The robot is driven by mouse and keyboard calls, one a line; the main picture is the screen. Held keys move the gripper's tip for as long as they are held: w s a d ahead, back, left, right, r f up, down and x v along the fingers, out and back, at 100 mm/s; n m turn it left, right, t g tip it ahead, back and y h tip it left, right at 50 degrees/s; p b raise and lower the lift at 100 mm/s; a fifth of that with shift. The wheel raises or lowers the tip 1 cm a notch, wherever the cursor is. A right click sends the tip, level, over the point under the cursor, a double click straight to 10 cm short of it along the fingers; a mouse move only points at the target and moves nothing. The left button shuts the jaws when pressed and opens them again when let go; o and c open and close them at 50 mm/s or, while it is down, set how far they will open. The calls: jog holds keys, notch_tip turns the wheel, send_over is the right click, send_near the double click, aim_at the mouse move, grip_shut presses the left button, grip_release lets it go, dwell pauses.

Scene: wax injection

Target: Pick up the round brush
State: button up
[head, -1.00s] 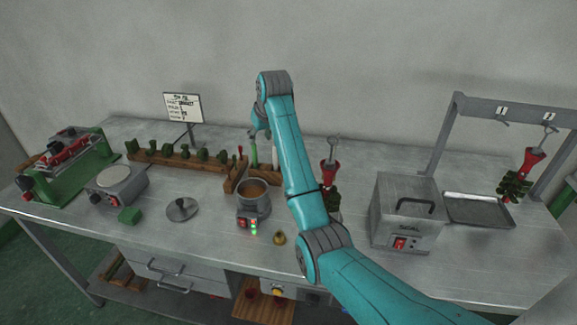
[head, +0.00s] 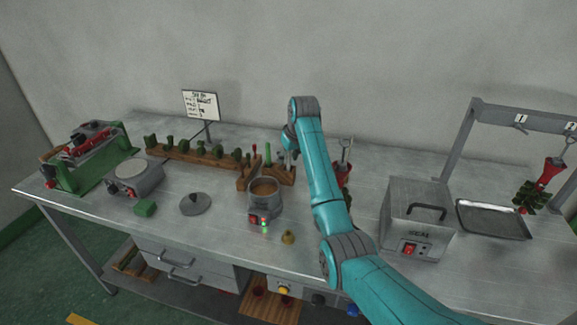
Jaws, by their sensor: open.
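My gripper (head: 290,156) hangs down at the right side of a small wooden tool holder (head: 247,182), behind the wax pot. Its fingers are small and partly hidden by my teal arm. Slim upright tools stand in the holder: one with a red top (head: 254,150) and one green (head: 268,153). A pale tool stands close to the fingers. I cannot tell which tool is the round brush, nor whether the fingers touch one.
A long wooden rack (head: 190,157) runs behind left. A grey sealing box (head: 415,220) stands right.

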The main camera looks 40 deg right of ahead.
jog(key=shift+x, duration=0.95)
grip_shut()
notch_tip(320, 180, up, 10)
